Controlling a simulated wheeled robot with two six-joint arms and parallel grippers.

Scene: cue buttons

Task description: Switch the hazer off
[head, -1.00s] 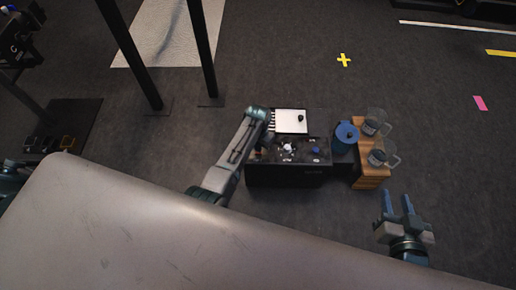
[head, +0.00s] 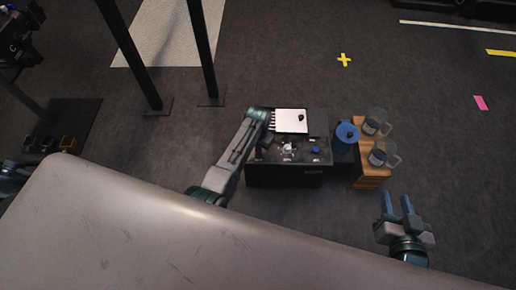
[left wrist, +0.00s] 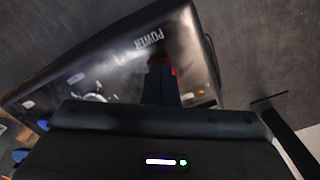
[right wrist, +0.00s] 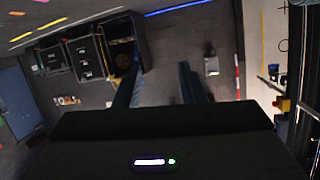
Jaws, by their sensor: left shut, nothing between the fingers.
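A black control box (head: 315,178) stands in front of me, with a white knob and a blue knob (head: 316,150) on its top panel. Its panel also fills the upper part of the left wrist view (left wrist: 115,65), with the word POWER on it. My left gripper (left wrist: 161,64) is shut and empty, with its fingertips at the panel beside POWER. A red part (left wrist: 174,71) shows at the fingertips' edge and is mostly hidden by them. I cannot tell whether they touch it. My right gripper (head: 396,197) is open and empty, right of the box.
A white board (head: 291,121) with a small black item lies behind the box. A blue lidded container (head: 346,134) stands to its right, beside a wooden stand (head: 371,180) with two clear jugs (head: 381,155). Dark poles (head: 204,50) rise at the back left.

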